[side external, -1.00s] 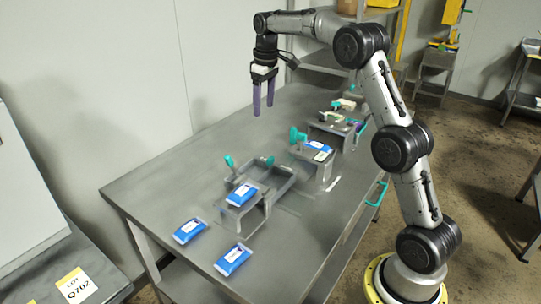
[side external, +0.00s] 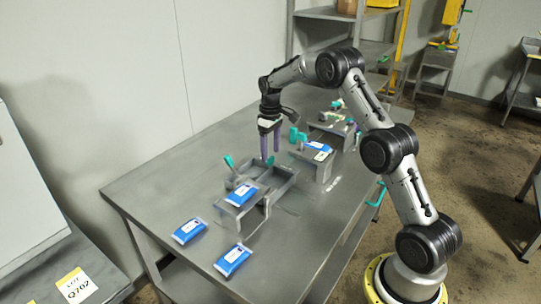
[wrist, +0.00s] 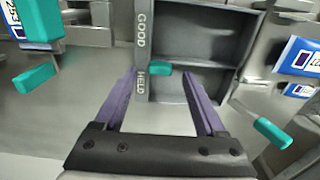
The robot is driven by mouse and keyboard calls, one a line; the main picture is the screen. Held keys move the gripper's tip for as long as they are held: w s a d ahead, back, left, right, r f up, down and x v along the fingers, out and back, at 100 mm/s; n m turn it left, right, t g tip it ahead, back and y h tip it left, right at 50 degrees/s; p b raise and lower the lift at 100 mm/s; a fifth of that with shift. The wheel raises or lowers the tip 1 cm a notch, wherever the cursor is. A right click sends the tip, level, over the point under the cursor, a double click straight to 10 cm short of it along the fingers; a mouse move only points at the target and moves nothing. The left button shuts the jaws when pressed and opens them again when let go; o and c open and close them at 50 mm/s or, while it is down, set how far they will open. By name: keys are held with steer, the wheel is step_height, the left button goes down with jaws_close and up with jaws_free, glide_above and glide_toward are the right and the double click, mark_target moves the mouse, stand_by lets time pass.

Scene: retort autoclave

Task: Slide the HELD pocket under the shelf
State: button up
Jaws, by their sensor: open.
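The grey two-compartment pocket tray (side external: 284,178) sits on the table. In the wrist view its rim (wrist: 141,40) reads GOOD and HELD, and both compartments look empty. A small teal knob (wrist: 160,68) stands by the HELD end, between my fingertips in the picture. My gripper (side external: 271,156) points down over the tray's far end, open, with purple fingers and nothing held; I cannot tell whether it touches the knob. A grey raised stand (side external: 252,214) adjoins the tray's near side, a blue pouch (side external: 240,194) on top. I cannot tell which stand is the shelf.
Another stand (side external: 328,170) with a blue pouch (side external: 319,147) is right of my gripper. Teal handles rise at the tray's left (side external: 229,161) and behind it (side external: 294,135). Two pouches (side external: 189,231) (side external: 233,260) lie at the near end. The table's left side is clear.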

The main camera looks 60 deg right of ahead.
steer(key=shift+f, duration=1.15)
jaws_close()
steer(key=shift+r, duration=0.1)
stand_by(0.5)
